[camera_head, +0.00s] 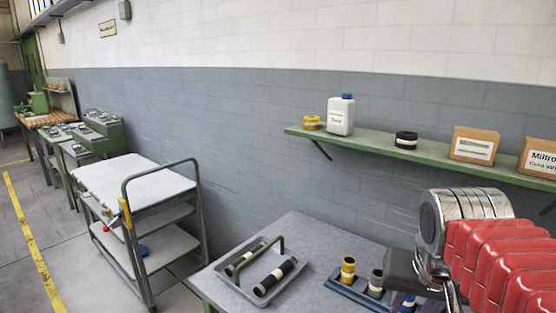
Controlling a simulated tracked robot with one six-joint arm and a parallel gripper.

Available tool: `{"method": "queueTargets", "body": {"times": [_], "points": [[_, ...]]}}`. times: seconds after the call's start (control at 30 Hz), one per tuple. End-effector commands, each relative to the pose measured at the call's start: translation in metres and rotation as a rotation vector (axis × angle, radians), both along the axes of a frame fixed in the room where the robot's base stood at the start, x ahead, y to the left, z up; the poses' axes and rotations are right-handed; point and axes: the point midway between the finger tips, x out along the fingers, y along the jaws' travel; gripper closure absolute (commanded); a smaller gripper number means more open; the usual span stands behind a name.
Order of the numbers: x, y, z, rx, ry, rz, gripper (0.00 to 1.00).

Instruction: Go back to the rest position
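A red ribbed part with chrome rings, seemingly part of my arm, fills the lower right corner in front of the bench. A dark block sits just below and left of the chrome end; I cannot tell what it is. I can make out no gripper fingers, so I cannot see whether my gripper holds anything. A grey tray (227,272) with a green handle lies on the grey bench (305,240) and carries dark cylinders with pale bands. A blue holder (344,288) to its right carries a yellow-and-black cylinder (348,270), a grey one (376,283) and others partly hidden.
A green wall shelf (370,145) holds a white jug (340,116), a yellow roll (312,122), a black roll (406,140) and cardboard boxes (474,145). A trolley (140,185) stands left of the bench. Green machines (100,130) line the wall. Floor beside the yellow line (30,235) is clear.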

Motion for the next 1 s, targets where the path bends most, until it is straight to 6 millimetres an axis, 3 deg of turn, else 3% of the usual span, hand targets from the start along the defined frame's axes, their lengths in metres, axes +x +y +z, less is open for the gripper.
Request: {"method": "queueTargets", "body": {"times": [0.2, 0.4, 1.0], "points": [[-0.032, 0.047, -0.036, -0.009, -0.049, 0.205, 0.68], [-0.054, 0.073, -0.064, -0.018, -0.085, 0.34, 0.68], [-0.058, 0.078, -0.07, -0.02, -0.094, 0.367, 0.68]]}}
